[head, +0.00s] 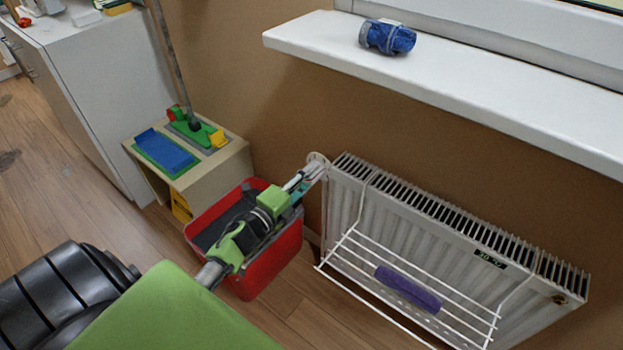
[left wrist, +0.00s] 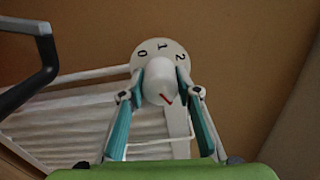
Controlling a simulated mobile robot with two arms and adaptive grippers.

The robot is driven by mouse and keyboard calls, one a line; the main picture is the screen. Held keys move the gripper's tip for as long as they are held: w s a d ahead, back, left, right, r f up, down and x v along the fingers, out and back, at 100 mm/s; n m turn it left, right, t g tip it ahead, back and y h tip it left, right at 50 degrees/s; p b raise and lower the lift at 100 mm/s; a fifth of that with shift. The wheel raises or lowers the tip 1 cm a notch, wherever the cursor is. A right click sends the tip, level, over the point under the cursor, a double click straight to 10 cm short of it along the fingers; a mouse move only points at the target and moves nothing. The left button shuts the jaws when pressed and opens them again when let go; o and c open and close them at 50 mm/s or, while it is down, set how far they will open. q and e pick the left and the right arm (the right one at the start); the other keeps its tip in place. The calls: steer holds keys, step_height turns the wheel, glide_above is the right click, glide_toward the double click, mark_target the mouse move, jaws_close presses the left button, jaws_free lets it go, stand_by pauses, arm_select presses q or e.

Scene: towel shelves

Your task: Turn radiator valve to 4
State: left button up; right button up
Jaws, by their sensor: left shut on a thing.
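The radiator valve has a white round dial (left wrist: 168,52) with the numbers 0, 1 and 2 showing in the left wrist view. Its white knob (left wrist: 158,82) carries a red mark pointing down and to the right, away from those numbers. My left gripper (left wrist: 160,90) has its teal fingers on both sides of the knob, shut on it. In the head view my left gripper (head: 304,178) reaches the valve dial (head: 318,159) at the radiator's left end. The rest of the dial is hidden behind the knob and fingers. My right gripper is not in view.
The white radiator (head: 342,205) has a wire rack (head: 345,255) holding a purple cloth roll (head: 408,289). A red bin (head: 272,262) stands below my left arm. A white sill (head: 480,75) with a blue roll (head: 388,37) is above. A small wooden shelf (head: 232,152) stands behind the bin.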

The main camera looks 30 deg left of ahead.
arm_select(q)
steer(key=shift+m+b, duration=0.5)
steer(key=shift+m, duration=0.9)
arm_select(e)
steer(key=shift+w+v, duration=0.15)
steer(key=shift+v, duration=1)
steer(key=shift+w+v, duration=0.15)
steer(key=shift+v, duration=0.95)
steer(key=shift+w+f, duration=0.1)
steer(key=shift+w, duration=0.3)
arm_select(q)
steer(key=o, duration=1.1)
steer(key=shift+c, duration=0.2)
steer(key=shift+o, duration=0.2)
steer(key=s+a, duration=0.1)
steer(key=s, duration=1.1)
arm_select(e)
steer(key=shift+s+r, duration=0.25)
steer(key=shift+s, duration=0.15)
arm_select(q)
steer(key=shift+r, duration=0.1)
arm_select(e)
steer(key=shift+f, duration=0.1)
